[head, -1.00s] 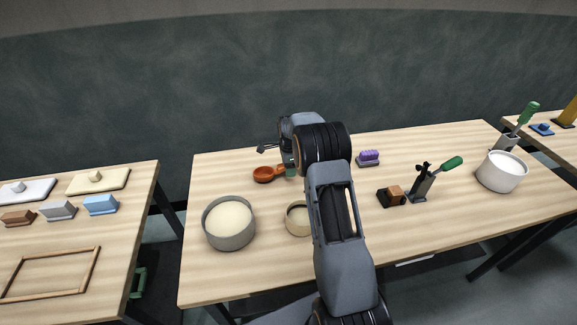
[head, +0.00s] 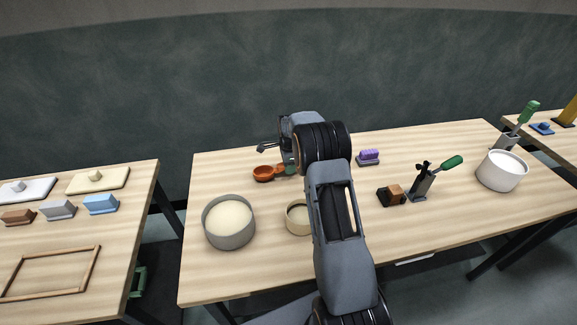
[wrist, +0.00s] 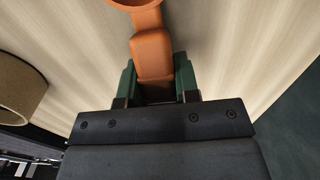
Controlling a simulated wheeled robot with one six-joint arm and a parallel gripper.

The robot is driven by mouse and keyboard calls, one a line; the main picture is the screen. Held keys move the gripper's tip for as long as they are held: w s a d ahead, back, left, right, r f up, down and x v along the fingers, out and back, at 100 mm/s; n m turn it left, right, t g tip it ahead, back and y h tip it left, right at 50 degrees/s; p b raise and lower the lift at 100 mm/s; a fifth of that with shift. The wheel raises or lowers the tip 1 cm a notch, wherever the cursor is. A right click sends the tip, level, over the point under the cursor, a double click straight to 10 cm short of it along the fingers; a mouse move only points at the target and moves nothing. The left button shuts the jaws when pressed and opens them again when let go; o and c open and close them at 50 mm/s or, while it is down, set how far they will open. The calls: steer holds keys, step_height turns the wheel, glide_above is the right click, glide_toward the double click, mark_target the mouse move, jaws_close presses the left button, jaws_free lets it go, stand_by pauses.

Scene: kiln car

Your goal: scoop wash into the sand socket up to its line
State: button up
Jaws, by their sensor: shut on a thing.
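My gripper (wrist: 157,82) has dark green fingers shut on the handle of an orange scoop (wrist: 150,52). In the head view the scoop (head: 264,174) is over the back left part of the table, its bowl pointing left; whether it touches the table is unclear. The bowl is cut off in the wrist view, and its contents cannot be seen. A small tan round pot (head: 298,219) with pale contents stands nearer the front, partly behind my arm; its wall shows at the left of the wrist view (wrist: 20,88). A larger grey tub (head: 230,238) of cream-coloured material stands left of it. Any fill line is not visible.
A white pot (head: 501,172) stands at the table's right, near a green-handled tool in a dark stand (head: 420,188). A black-and-tan block (head: 391,196) and a purple brush-like item (head: 369,157) lie right of my arm. A side table (head: 120,230) stands left across a gap.

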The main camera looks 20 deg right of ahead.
steer(key=shift+r, duration=0.1)
steer(key=shift+r+p, duration=2.25)
steer(key=shift+r, duration=1.2)
steer(key=shift+r, duration=0.1)
